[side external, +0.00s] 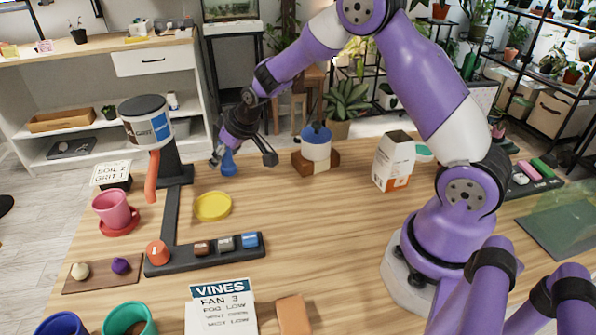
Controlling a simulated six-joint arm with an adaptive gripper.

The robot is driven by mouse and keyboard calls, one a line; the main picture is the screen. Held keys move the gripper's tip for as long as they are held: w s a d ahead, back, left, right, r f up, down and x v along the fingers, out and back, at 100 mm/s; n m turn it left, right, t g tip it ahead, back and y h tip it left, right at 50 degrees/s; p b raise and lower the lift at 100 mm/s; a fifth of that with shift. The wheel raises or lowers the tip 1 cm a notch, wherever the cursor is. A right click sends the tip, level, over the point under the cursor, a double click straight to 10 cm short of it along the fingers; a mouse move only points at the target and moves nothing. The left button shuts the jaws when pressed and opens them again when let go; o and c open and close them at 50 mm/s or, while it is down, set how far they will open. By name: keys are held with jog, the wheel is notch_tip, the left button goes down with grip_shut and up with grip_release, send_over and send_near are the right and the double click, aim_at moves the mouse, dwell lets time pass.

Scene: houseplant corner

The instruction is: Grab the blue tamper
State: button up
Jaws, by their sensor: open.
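The blue tamper (228,163) is a small, pear-shaped piece at the back left of the wooden table. It looks upright, and its top is close to my gripper's left finger. My gripper (243,158) is open, pointing down, with its fingers spread on either side of the tamper's upper part. The tamper is nearer the left finger than the right. I cannot tell whether the left finger touches it.
A black stand with a grit canister (146,121) and orange spout is close on the left. A yellow saucer (213,206) lies in front. A white pot with a blue top (317,148) sits on a wooden block to the right. A carton (394,162) stands further right.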

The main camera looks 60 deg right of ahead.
grip_shut()
jog(key=shift+s, duration=0.1)
